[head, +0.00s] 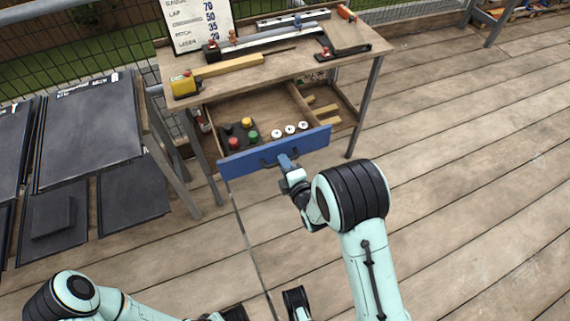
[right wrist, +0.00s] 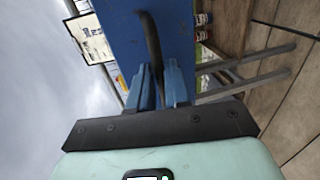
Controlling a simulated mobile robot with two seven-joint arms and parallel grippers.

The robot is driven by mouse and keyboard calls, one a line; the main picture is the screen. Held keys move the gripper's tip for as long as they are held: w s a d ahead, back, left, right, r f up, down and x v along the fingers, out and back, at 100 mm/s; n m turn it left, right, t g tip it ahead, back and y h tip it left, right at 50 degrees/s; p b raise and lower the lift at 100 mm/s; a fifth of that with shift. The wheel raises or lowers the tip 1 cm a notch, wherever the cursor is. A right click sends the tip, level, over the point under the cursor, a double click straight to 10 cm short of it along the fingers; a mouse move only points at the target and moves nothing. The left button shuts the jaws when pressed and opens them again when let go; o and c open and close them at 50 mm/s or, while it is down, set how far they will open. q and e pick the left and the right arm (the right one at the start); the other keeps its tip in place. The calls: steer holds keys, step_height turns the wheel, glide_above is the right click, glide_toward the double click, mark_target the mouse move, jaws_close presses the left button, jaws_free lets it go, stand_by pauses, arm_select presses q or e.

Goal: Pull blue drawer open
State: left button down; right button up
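The blue drawer (head: 232,164) under the workbench stands pulled out, with its wooden inside in view. It holds red, yellow, green and black round pieces and several white round ones. A dark bar handle (head: 268,161) runs across its blue front, and it also shows in the right wrist view (right wrist: 150,38). My right gripper (head: 285,162) is at the handle; in the right wrist view its blue fingers (right wrist: 163,82) are closed around the handle.
The workbench top (head: 285,72) carries a yellow tool (head: 184,86), metal rails and a sign board (head: 197,22). Dark panels (head: 88,130) lean in a rack at the left. The wooden deck (head: 465,200) at the right is clear.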

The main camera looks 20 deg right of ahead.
steer(key=shift+o, duration=1.1)
